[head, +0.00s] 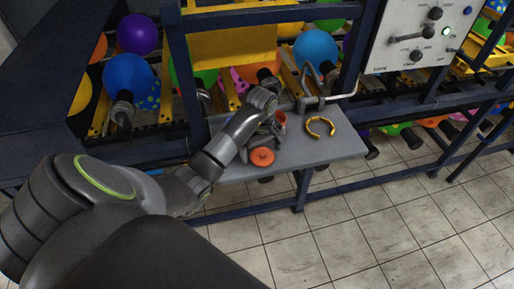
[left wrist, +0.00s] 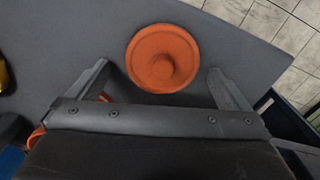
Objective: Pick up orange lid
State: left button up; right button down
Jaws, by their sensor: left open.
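The orange lid (head: 262,157) is a round disc with a raised knob, lying on the grey shelf near its front edge. In the left wrist view the lid (left wrist: 162,58) sits just beyond and between the spread fingers. My left gripper (left wrist: 160,82) is open and empty, with one finger on each side of the lid's near edge and not visibly touching it. In the head view the left gripper (head: 262,137) is above the shelf, just behind the lid, partly hidden by its own wrist. My right gripper is not in view.
An orange cup-like container (head: 280,122) stands on the shelf (head: 335,147) close to my left gripper. A yellow open ring (head: 320,127) lies to the right, by a metal clamp (head: 312,100). A blue frame with balloons rises behind. The tiled floor in front is clear.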

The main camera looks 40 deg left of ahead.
pick_arm(q)
jog(key=shift+s+r, duration=0.1)
jog(key=shift+s, duration=0.05)
jog(key=shift+s+d+r, duration=0.1)
jog(key=shift+d, duration=0.1)
jog(key=c, duration=1)
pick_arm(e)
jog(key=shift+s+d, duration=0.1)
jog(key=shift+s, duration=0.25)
pick_arm(q)
jog(key=shift+c, duration=0.2)
